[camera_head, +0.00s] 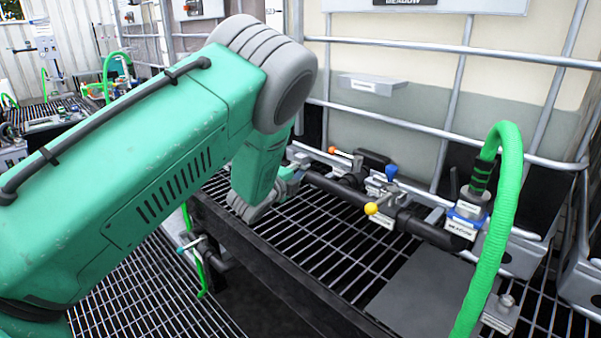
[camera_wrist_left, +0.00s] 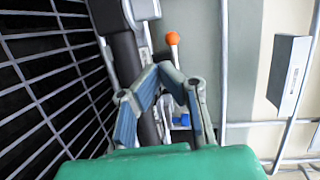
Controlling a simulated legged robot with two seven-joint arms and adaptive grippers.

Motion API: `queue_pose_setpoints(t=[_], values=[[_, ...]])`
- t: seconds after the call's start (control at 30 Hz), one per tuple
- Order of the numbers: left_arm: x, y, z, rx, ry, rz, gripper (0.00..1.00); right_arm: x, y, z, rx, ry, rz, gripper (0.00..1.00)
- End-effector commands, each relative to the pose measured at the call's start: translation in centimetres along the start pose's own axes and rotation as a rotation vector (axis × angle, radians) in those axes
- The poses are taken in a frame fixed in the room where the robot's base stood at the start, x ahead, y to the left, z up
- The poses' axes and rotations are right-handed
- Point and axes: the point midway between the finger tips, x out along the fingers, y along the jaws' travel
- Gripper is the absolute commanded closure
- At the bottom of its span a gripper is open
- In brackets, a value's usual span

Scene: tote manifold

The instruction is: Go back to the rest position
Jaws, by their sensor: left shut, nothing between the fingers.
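My left gripper (camera_head: 291,180) is small and partly hidden behind my green arm in the head view. It is beside the left end of the black pipe manifold (camera_head: 425,229), above the grating. In the left wrist view my left gripper (camera_wrist_left: 161,72) shows its two blue-grey fingers shut together with nothing between them. The dark pipe and an orange-knobbed handle (camera_wrist_left: 172,39) lie beyond the fingers; I cannot tell whether anything touches them. My right gripper is in neither view.
The manifold carries an orange handle (camera_head: 332,150), a blue handle (camera_head: 391,172) and a yellow handle (camera_head: 371,208). A green hose (camera_head: 509,190) arches at the right. A caged tote (camera_head: 420,120) stands behind. The grating (camera_head: 322,237) in front is mostly clear.

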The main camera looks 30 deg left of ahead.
Motion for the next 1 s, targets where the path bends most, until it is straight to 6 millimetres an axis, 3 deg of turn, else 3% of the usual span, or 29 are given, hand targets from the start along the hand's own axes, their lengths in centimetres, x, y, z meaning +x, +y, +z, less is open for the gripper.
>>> queue_pose_setpoints(t=[0.37,0.47,0.53,0.67,0.8,1.0], values=[[-0.3,0.8,0.0,-0.019,-0.006,0.018,1.0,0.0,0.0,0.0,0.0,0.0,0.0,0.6],[-1.7,3.9,-0.1,-0.103,-0.031,0.09,1.0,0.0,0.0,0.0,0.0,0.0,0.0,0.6],[-3.5,7.5,-0.4,-0.205,-0.067,0.175,1.0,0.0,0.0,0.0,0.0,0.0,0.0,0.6],[-9.1,15.4,-1.5,-0.448,-0.176,0.377,1.0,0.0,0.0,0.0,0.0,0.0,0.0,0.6],[-16.8,22.8,-3.5,-0.697,-0.335,0.593,1.0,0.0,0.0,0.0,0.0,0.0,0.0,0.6],[-29.6,29.9,-7.2,-0.994,-0.628,0.874,1.0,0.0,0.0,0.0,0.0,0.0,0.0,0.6]])
